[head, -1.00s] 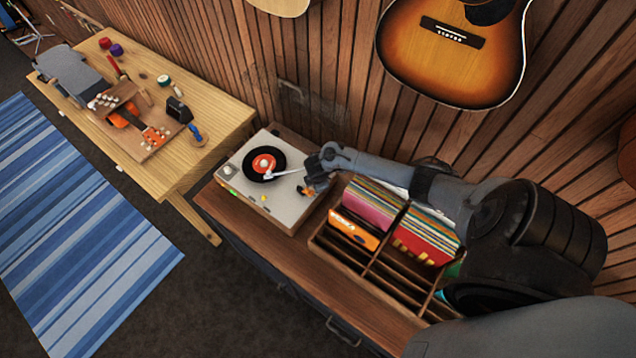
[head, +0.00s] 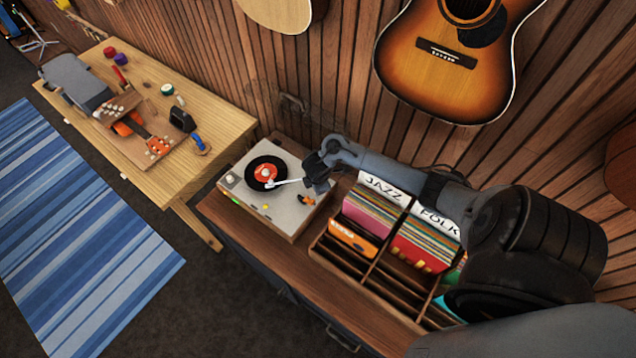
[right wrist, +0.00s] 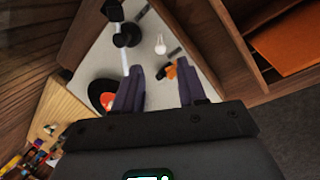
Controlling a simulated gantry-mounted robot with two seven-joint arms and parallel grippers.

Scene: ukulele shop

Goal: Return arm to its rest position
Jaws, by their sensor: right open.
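The record player (head: 285,212) is a pale box on the wooden cabinet in the head view. A black record with a red-orange label (head: 266,172) lies on it. Its thin white tonearm (head: 285,182) reaches left, with its tip over the record's near edge. My right gripper (head: 316,182) is above the player's right side, by the tonearm's back end. In the right wrist view its two fingers (right wrist: 158,84) are open with nothing between them. There the tonearm (right wrist: 125,62) runs down behind the left finger, which partly covers the record (right wrist: 102,94). My left gripper is not in view.
A wooden record crate (head: 345,262) with JAZZ and FOLK dividers stands close right of the player, under my right forearm. A small orange part (head: 307,200) sits on the player's right side. The slatted wall (head: 340,90) with hanging guitars (head: 440,55) rises behind.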

